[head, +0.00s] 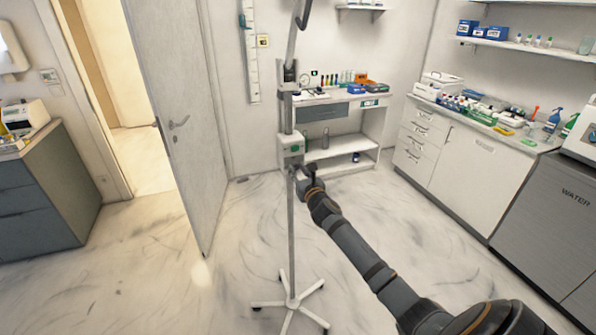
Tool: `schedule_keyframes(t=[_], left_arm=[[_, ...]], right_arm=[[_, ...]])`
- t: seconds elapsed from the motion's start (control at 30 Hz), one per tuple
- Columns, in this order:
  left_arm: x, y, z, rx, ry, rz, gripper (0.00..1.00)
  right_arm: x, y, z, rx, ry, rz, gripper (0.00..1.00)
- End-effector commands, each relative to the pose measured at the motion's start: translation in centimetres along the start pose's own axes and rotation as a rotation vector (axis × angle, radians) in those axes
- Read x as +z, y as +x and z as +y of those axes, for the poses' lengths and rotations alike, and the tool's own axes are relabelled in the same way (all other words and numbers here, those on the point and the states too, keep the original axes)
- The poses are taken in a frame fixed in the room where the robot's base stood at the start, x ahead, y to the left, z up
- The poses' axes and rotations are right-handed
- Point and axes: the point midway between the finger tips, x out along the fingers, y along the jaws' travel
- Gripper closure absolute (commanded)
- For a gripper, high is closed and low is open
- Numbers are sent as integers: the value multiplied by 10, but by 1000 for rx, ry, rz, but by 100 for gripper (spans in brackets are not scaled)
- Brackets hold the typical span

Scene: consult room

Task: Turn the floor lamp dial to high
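The floor lamp (291,225) stands upright in the middle of the head view, a thin pole on a star-shaped foot with several legs. A pale control box (288,145) with a small green mark sits partway up the pole. The dial and its setting are too small to make out. My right gripper (303,172) is at the pole just below the box, at its right side. Its fingers are small and dark, so I cannot tell whether they are open or touch the lamp. My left gripper is not in view.
A white shelf desk (340,112) with small bottles stands behind the lamp. A white counter (470,165) with supplies runs along the right. An open door (175,110) and a grey cabinet (40,195) are at the left. The floor around the lamp's foot is clear.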

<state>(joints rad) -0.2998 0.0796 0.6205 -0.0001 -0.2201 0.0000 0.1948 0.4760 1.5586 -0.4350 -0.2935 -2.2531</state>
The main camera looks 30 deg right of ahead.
Motion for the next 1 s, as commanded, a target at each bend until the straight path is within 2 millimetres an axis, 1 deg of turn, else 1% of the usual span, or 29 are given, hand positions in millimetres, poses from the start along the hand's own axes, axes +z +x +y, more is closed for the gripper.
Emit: schedule_keyframes(t=[0.03,0.1,0.13,0.37,0.57,0.77,1.0], left_arm=[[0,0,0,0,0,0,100],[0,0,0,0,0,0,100],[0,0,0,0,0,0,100],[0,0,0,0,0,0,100],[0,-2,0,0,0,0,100],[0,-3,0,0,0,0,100],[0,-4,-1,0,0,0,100]], right_arm=[[0,0,0,0,0,0,87],[0,0,0,0,0,0,97],[0,0,0,0,0,0,100],[0,0,0,0,10,0,100],[0,0,0,0,78,1,100],[0,0,0,0,224,2,100],[-1,0,0,0,450,2,100]])
